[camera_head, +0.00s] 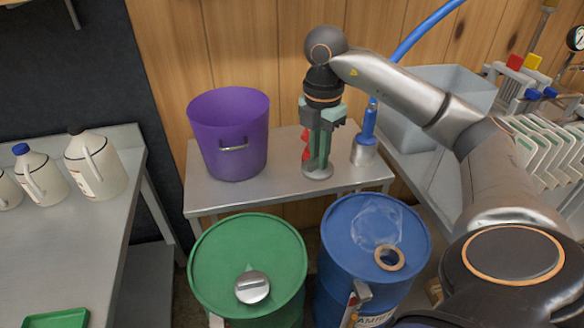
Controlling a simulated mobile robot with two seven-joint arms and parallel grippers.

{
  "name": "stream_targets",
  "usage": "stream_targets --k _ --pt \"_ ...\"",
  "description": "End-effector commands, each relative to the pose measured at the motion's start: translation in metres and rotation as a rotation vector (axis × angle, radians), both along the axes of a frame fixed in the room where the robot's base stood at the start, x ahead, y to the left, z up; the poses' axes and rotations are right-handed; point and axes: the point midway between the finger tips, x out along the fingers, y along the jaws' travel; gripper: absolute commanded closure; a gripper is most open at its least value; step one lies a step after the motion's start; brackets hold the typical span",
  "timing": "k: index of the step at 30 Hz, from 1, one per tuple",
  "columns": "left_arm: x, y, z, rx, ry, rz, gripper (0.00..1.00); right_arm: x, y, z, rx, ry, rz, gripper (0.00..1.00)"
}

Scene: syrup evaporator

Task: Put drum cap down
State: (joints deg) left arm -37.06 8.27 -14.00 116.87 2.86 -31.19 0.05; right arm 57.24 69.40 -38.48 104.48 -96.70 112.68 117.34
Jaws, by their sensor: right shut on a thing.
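My right gripper (320,135) reaches straight down over the metal side table (225,193), its greenish fingers shut on a small round grey thing (318,174), which looks like the drum cap. This thing is at table height near the table's front edge; the fingers hide part of it, and I cannot tell if it touches the top. The blue drum (345,262) stands in front of the table, with a tan-ringed opening (389,257) in its lid. The green drum (225,245) beside it has a silver round cap (252,288) on top. My left gripper is not in view.
A purple bucket (230,135) stands left of my right gripper. A red object (305,145) is close beside the fingers. A metal fitting (364,150) with a blue hose stands just to the right. White jugs (95,165) stand on the left bench.

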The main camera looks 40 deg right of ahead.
Motion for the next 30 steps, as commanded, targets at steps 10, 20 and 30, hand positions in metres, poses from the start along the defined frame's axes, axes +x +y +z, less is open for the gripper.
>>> stream_targets --k 10,20,30 --pt "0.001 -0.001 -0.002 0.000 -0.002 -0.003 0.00 0.023 -0.013 -0.013 0.002 0.000 -0.138 1.00" --pt "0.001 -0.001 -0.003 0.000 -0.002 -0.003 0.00 0.081 -0.031 -0.040 0.003 -0.001 -0.136 1.00" --pt "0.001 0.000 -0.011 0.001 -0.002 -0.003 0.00 0.122 -0.045 -0.089 0.000 -0.001 -0.134 1.00"
